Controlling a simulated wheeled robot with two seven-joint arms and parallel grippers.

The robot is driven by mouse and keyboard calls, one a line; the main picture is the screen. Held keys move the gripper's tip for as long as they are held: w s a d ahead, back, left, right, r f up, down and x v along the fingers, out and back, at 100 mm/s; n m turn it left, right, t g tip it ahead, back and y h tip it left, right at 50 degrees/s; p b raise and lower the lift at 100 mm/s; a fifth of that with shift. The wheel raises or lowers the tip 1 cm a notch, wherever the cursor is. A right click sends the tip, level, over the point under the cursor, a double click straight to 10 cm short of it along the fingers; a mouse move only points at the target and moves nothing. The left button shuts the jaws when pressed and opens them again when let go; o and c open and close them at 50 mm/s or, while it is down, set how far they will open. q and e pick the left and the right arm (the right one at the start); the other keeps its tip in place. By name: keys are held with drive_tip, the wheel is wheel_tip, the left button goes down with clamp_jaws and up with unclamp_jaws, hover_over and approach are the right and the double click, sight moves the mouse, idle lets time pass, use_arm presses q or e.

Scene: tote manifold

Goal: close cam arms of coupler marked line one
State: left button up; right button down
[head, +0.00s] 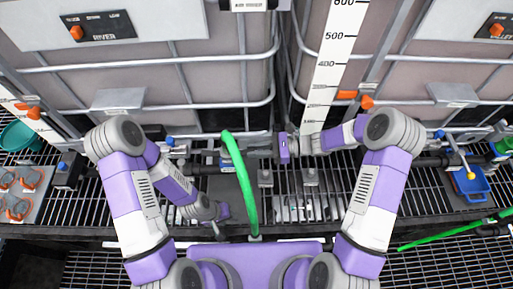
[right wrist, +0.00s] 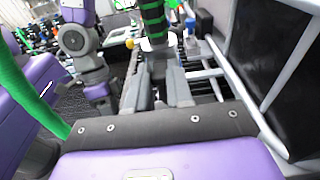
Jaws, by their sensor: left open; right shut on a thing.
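A dark coupler (head: 228,160) with a blue part sits low between the two tanks, behind the bent green hose (head: 243,180). No line-one mark is readable, and its cam arms are too small to make out. My right gripper (head: 270,146) reaches in from the right at the coupler's right side. In the right wrist view its fingers (right wrist: 168,88) point at a green-and-black banded part (right wrist: 154,28). It is shut on what appears to be the coupler; the contact is hard to see. My left gripper (head: 220,214) is open and empty, lower and nearer me, left of the hose.
A tray of orange-rimmed goggles (head: 20,196) lies at the left. Grated decking (head: 75,211) runs across the front.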

sight(244, 151)
drive_tip(key=r+h+p, duration=0.1)
drive_tip(key=h+p, duration=0.1)
drive_tip(key=p, duration=0.1)
drive_tip(key=a+r+h+p, duration=0.1)
drive_tip(key=h+p, duration=0.1)
drive_tip(key=p, duration=0.1)
drive_tip(key=a+r+h+p, duration=0.1)
drive_tip(key=h+p, duration=0.2)
drive_tip(key=shift+a+r, duration=0.15)
drive_tip(key=shift+r, duration=0.2)
drive_tip(key=shift+a+h+p, duration=0.35)
drive_tip(key=shift+h+p, duration=0.2)
drive_tip(key=shift+h, duration=0.15)
use_arm(q)
wheel_tip(244, 151, up, 11)
drive_tip(key=shift+r+p, duration=0.2)
drive_tip(key=shift+p, duration=0.15)
use_arm(e)
drive_tip(key=shift+a+h, duration=0.4)
drive_tip(key=shift+h, duration=0.7)
drive_tip(key=c, duration=1)
unclamp_jaws()
drive_tip(key=shift+r, duration=0.1)
use_arm(q)
drive_tip(key=shift+f, duration=0.1)
use_arm(e)
drive_tip(key=v, duration=0.7)
drive_tip(key=shift+r, duration=0.2)
use_arm(q)
drive_tip(key=shift+o, duration=0.3)
